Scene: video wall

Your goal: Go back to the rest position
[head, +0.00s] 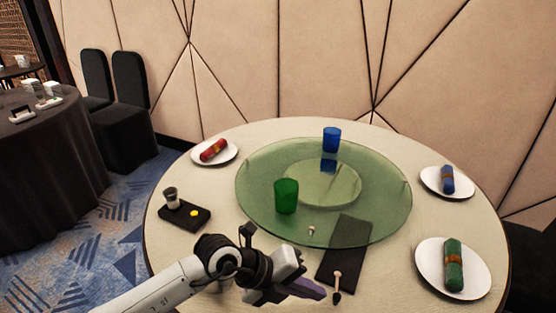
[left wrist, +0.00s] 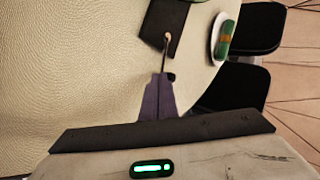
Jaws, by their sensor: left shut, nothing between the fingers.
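My left arm comes in from the lower left of the head view. Its gripper (head: 318,292) is over the near part of the round table (head: 215,270), with its purple-grey fingers shut and empty. The left wrist view shows the closed fingers (left wrist: 161,80) pointing toward a dark rectangular mat (left wrist: 172,22). A small pale-headed utensil (head: 337,284) lies at that mat's near end, just right of the fingertips in the head view. I cannot tell how high the fingers are above the table. My right gripper is in neither view.
A green glass turntable (head: 255,215) bears a green cup (head: 286,196) and a blue cup (head: 331,140). Plates with rolled red (head: 212,150), blue (head: 447,180) and green (head: 453,265) napkins stand around it. A black tray (head: 186,217) is at left. Dark chairs (head: 130,75) stand beyond.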

